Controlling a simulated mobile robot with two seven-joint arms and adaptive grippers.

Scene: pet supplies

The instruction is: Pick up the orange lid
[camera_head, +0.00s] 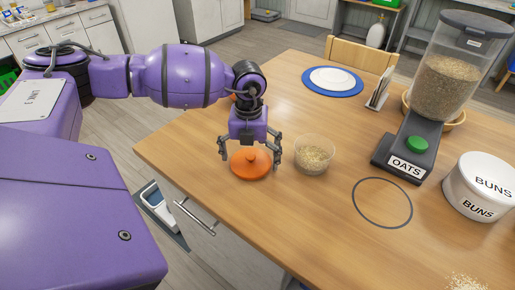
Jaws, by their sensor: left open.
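The orange lid (250,166) is round with a small knob on top. It lies on the wooden table near its left edge. My left gripper (249,153) points down directly over the lid. Its fingers are spread, one on each side of the lid, and it holds nothing. I cannot tell whether the fingertips touch the rim. My right gripper does not show in the head view.
A clear bowl of oats (314,155) stands just right of the lid. Further right are an OATS dispenser (399,157), a dark ring (382,203) on the table and a white BUNS tin (481,187). A white plate on a blue mat (333,80) lies at the back. The front middle is clear.

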